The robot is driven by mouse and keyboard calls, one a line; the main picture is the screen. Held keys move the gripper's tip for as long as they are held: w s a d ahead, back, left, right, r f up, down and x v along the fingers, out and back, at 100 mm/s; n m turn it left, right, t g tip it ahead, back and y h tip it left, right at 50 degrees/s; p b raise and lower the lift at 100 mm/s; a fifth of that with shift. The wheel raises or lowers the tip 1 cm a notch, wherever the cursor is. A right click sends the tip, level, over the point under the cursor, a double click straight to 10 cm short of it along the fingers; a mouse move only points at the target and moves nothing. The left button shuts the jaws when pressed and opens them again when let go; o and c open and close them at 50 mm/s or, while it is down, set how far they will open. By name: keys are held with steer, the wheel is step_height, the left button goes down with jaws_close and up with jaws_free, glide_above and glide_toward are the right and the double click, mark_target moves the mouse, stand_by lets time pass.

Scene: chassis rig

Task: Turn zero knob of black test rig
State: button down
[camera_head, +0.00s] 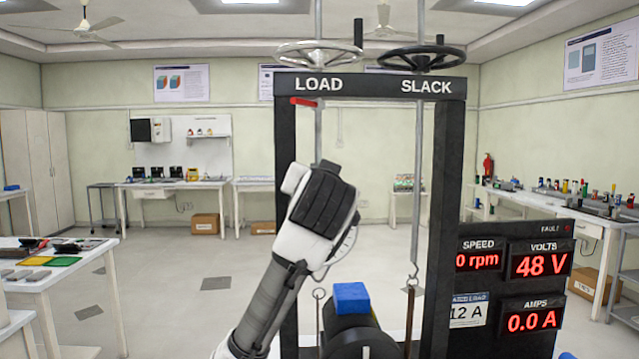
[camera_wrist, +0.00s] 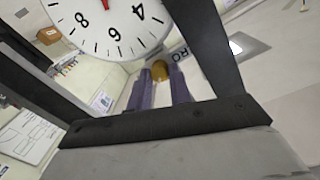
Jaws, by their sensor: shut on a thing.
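The black test rig (camera_head: 452,190) stands in front of me, with its LOAD and SLACK labels on the top beam. In the wrist view a white round dial (camera_wrist: 105,25) with black numbers and a red needle fills the upper left. The brass-coloured zero knob (camera_wrist: 160,70) sits just below the dial, beside a partly hidden label (camera_wrist: 181,53) ending in "RO". My gripper (camera_wrist: 160,80) has its two fingers on either side of the knob and is shut on it.
A silver handwheel (camera_head: 318,52) and a black handwheel (camera_head: 421,56) sit atop the rig. A readout panel (camera_head: 510,290) shows 0 rpm, 48 V and 0.0 A. A blue block (camera_head: 351,297) is low inside the frame. Benches line the walls; the floor at left is largely clear.

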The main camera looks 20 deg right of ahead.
steer(key=shift+m, duration=1)
steer(key=c, duration=1.3)
jaws_free()
steer(key=shift+s, duration=0.1)
steer(key=b+v, duration=0.4)
steer(key=v, duration=0.9)
steer(key=shift+s+b, duration=0.35)
steer(key=shift+b, duration=0.05)
